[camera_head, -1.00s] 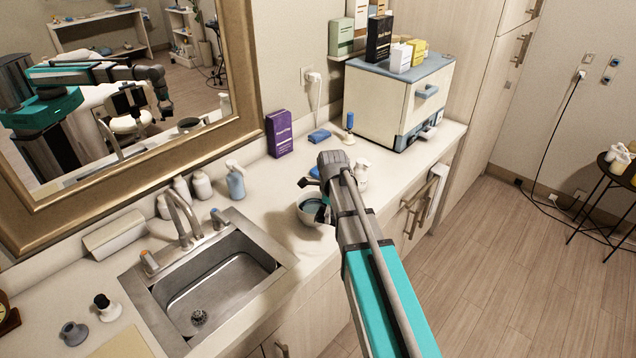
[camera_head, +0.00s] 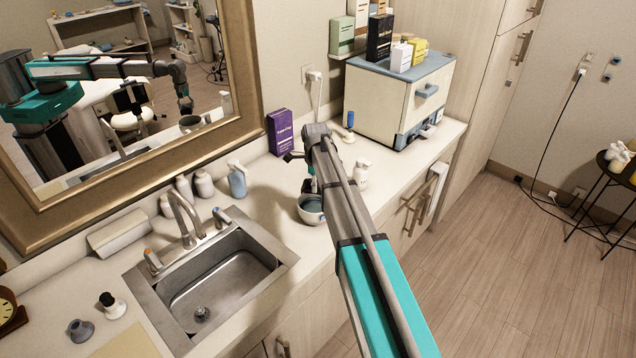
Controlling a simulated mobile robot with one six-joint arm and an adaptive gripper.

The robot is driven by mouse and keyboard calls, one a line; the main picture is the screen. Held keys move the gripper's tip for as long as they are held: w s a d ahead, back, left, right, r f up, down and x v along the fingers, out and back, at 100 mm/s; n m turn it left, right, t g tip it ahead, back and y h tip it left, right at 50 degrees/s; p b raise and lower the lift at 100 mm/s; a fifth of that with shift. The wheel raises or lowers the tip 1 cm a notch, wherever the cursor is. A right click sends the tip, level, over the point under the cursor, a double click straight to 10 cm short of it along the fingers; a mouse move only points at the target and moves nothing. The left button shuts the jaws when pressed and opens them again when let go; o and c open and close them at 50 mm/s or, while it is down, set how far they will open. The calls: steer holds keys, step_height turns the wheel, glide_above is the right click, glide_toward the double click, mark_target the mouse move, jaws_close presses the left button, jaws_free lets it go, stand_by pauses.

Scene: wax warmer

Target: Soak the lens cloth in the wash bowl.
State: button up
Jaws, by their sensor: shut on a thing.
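The wash bowl (camera_head: 311,218), white with bluish water in it, stands on the counter right of the sink, partly covered by my arm. My gripper (camera_head: 313,188) is dark, points down and is mostly hidden behind my wrist. It is at the bowl's back rim, and the mirror shows it above the bowl. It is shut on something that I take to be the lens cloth. The cloth itself I cannot make out clearly; a small blue patch (camera_head: 311,170) shows beside the wrist.
A purple box (camera_head: 280,132) and a pump bottle (camera_head: 237,179) stand behind the bowl. A small white bottle (camera_head: 361,173) is right of my arm. The sink (camera_head: 213,290) is at left, and a cream cabinet (camera_head: 385,105) stands at the back right.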

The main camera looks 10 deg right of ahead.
steer(key=shift+f, duration=0.15)
step_height(320, 180, down, 11)
steer(key=b, duration=1.1)
stand_by(0.3)
steer(key=shift+r, duration=0.25)
stand_by(5.7)
